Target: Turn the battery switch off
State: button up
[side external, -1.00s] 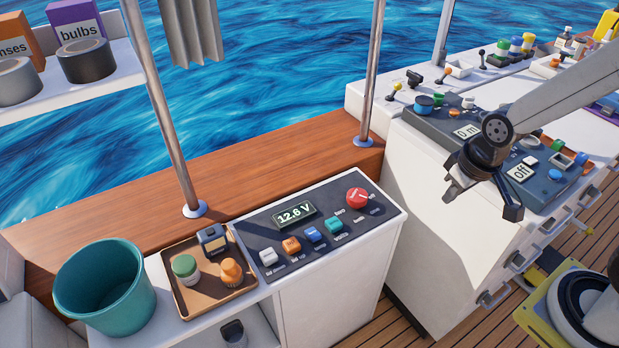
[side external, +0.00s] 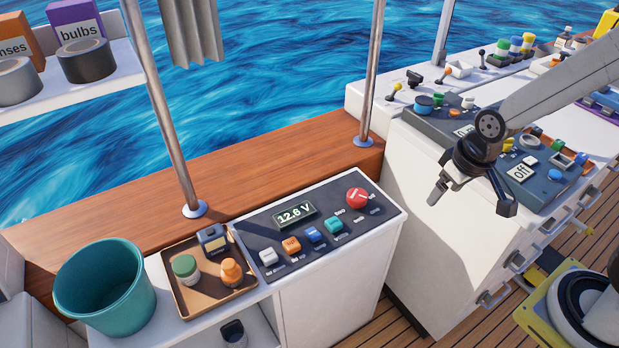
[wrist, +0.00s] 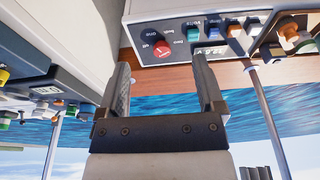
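The battery switch is a red round knob (side external: 357,198) at the upper right of the dark panel (side external: 325,243), whose display (side external: 294,215) reads 12.6 V. A pale mark shows on the knob, and small labels sit around it, too small to read surely. It also shows in the wrist view (wrist: 154,43), up and ahead of the fingers. My gripper (side external: 471,199) is in the air to the right of the panel, well apart from the knob. In the wrist view my gripper (wrist: 165,88) has its two fingers wide apart with nothing between them.
White, orange, blue and teal rocker switches (side external: 334,225) line the panel's front. A metal post (side external: 372,75) rises behind the panel. Another console (side external: 540,178) lies behind my gripper. Air between gripper and knob is clear.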

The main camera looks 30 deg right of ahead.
jog(key=shift+o, duration=0.3)
jog(key=w+f+m+g, duration=0.1)
jog(key=w+f, duration=0.3)
jog(key=w, duration=1)
jog(key=shift+d, duration=0.35)
jog(key=m+g, duration=0.1)
jog(key=m, duration=0.1)
send_near(358, 195)
jog(key=shift+f, duration=0.2)
jog(key=shift+w+f+g, duration=0.3)
jog(key=shift+w+f, duration=0.05)
jog(key=shift+f, duration=0.25)
jog(key=shift+f, duration=0.1)
jog(key=shift+f, duration=3.75)
